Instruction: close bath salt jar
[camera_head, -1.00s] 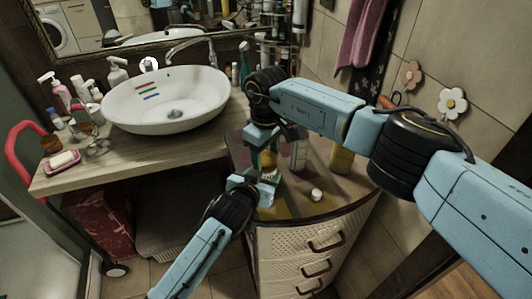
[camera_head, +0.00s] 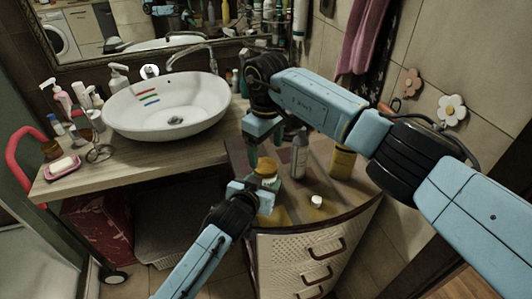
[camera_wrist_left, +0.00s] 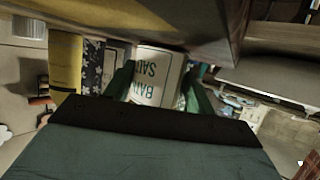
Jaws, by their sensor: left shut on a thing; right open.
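The bath salt jar (camera_head: 270,181) stands near the front of the curved wooden cabinet top, with a tan-brown round lid (camera_head: 266,167) seen at its top. I cannot tell how tightly the lid sits. In the left wrist view the jar's "BATH SALT" label (camera_wrist_left: 157,75) appears upside down between the green fingers. My left gripper (camera_head: 262,190) is shut on the jar's body from the front left. My right gripper (camera_head: 256,148) is open and empty, just above and behind the lid; its fingers are partly hidden by its own housing.
A small white cap or jar (camera_head: 316,201) is near the cabinet's front edge. The white basin (camera_head: 165,110) is on the counter to the left. The cabinet front (camera_head: 305,262) drops below.

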